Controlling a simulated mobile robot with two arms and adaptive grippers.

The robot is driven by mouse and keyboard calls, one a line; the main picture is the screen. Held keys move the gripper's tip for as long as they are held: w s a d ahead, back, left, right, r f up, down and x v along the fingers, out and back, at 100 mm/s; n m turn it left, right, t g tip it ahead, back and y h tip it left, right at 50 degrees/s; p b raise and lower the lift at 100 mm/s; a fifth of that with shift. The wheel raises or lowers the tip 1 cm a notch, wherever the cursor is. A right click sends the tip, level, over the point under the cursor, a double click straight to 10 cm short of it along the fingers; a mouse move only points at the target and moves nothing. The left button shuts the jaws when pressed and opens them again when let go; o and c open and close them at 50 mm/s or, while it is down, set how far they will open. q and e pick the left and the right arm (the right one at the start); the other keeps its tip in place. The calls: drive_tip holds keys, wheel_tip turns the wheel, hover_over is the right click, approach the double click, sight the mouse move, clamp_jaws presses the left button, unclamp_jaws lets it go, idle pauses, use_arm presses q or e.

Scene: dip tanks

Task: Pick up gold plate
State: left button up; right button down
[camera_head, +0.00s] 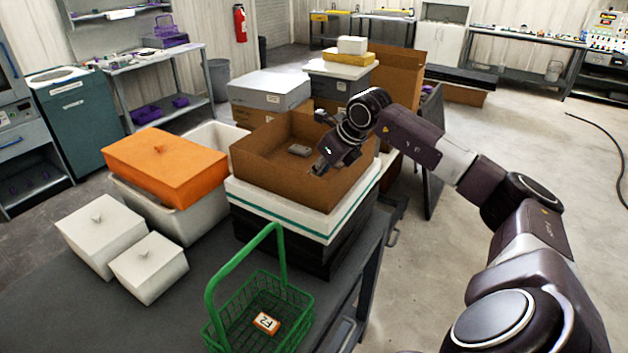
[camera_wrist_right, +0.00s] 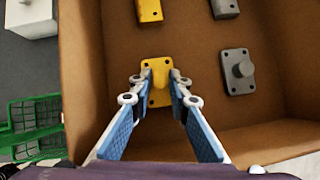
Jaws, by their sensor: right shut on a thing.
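The gold plate (camera_wrist_right: 156,66) has small holes and a raised stud. In the right wrist view it is over the floor of a brown cardboard box (camera_wrist_right: 88,45). My right gripper (camera_wrist_right: 161,82) is shut on the stud, one fingertip on each side of it. Whether the plate touches the box floor I cannot tell. In the head view my right gripper (camera_head: 326,163) reaches into the box (camera_head: 250,165) from the right and hides the gold plate. My left gripper is not in view.
Another gold piece (camera_wrist_right: 149,10) and grey plates (camera_wrist_right: 238,75) lie in the box, whose walls surround the gripper. A green basket (camera_head: 285,319) with a labelled tag (camera_head: 266,323) stands in front. An orange-lidded tank (camera_head: 170,165) and white lidded tanks (camera_head: 100,232) stand left.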

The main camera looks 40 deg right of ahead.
drive_tip(key=shift+r, duration=0.1)
drive_tip(key=shift+w+r, duration=0.1)
drive_tip(key=shift+r, duration=0.15)
wheel_tip(320, 180, up, 19)
drive_tip(key=b, duration=0.1)
idle(0.4)
